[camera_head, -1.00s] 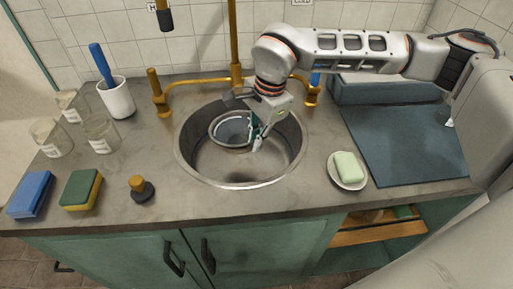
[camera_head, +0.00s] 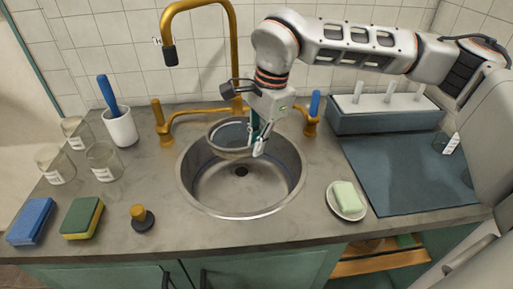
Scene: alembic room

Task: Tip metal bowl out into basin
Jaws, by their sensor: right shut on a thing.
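The metal bowl (camera_head: 228,137) is over the back left part of the round metal basin (camera_head: 212,194), with its opening facing up. My right gripper (camera_head: 258,146) is shut on the bowl's right side. I cannot make out the bowl's contents clearly. The basin floor and its dark drain show in front of the bowl, with nothing visible on them. My left gripper is not in view.
A brass faucet (camera_head: 236,50) arches behind the basin, close to the bowl. Brass taps (camera_head: 157,112) stand at both sides. Soap on a dish (camera_head: 345,199) is right of the basin. Glass jars (camera_head: 104,162), sponges (camera_head: 82,217) and a stopper (camera_head: 143,217) are left.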

